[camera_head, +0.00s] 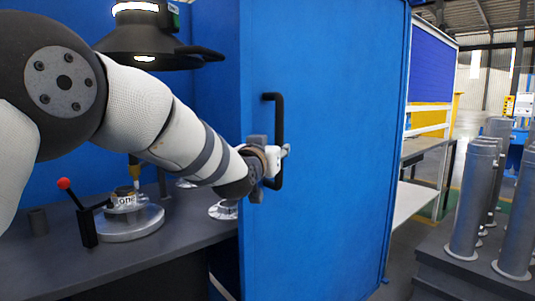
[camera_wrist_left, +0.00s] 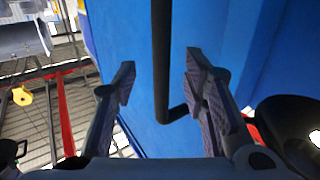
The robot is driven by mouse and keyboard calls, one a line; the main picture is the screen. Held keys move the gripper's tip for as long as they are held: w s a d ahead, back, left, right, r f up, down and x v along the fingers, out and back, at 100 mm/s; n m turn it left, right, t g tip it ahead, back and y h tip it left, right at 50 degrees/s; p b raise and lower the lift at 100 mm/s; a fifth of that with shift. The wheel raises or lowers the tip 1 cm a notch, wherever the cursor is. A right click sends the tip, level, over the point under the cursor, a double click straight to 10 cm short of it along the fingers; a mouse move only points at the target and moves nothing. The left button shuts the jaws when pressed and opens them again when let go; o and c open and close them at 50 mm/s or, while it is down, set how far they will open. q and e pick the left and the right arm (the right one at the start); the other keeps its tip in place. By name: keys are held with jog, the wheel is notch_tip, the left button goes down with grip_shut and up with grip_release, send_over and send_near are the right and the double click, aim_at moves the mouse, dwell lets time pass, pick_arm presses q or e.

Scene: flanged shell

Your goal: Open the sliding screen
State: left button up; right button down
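The sliding screen (camera_head: 325,190) is a tall blue panel standing in the middle of the head view. A black bar handle (camera_head: 279,115) is fixed upright on its face. My left gripper (camera_head: 284,151) is at the handle's middle height. In the left wrist view the left gripper (camera_wrist_left: 160,62) is open, with one finger on each side of the handle bar (camera_wrist_left: 161,45) and visible gaps to both. I cannot tell how deep the bar sits between the fingers. My right gripper is in neither view.
Left of the screen, a dark bench (camera_head: 170,255) carries a round metal fixture (camera_head: 125,222) and a red-knobbed lever (camera_head: 75,195). A black lamp (camera_head: 150,40) hangs above. Several grey cylinders (camera_head: 472,205) stand on a dark stand at right.

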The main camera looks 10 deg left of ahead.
pick_arm(q)
jog(key=s, duration=0.4)
jog(key=shift+s+a+f, duration=0.1)
jog(key=shift+s+a, duration=0.1)
jog(key=s+a+f+g, duration=0.1)
jog(key=s+f+g, duration=0.2)
jog(key=f, duration=0.8)
jog(key=s+a+f+g, duration=0.2)
jog(key=s+f, duration=0.1)
jog(key=f, duration=0.8)
jog(key=s+a+f+g+p, duration=0.15)
jog(key=s+f+g, duration=0.45)
jog(key=s+f, duration=1.1)
jog(key=s+a+f+g, duration=0.1)
jog(key=s+f+g, duration=0.2)
jog(key=s, duration=0.9)
jog(key=s+a+f+g, duration=0.2)
jog(key=s+f+g, duration=0.1)
jog(key=s, duration=0.9)
jog(key=s+a+f+n+g+y+p, duration=0.1)
jog(key=s+f+g, duration=0.2)
jog(key=s, duration=0.9)
jog(key=shift+s+a+g, duration=0.15)
jog(key=shift+s+g, duration=0.15)
jog(key=shift+s, duration=0.1)
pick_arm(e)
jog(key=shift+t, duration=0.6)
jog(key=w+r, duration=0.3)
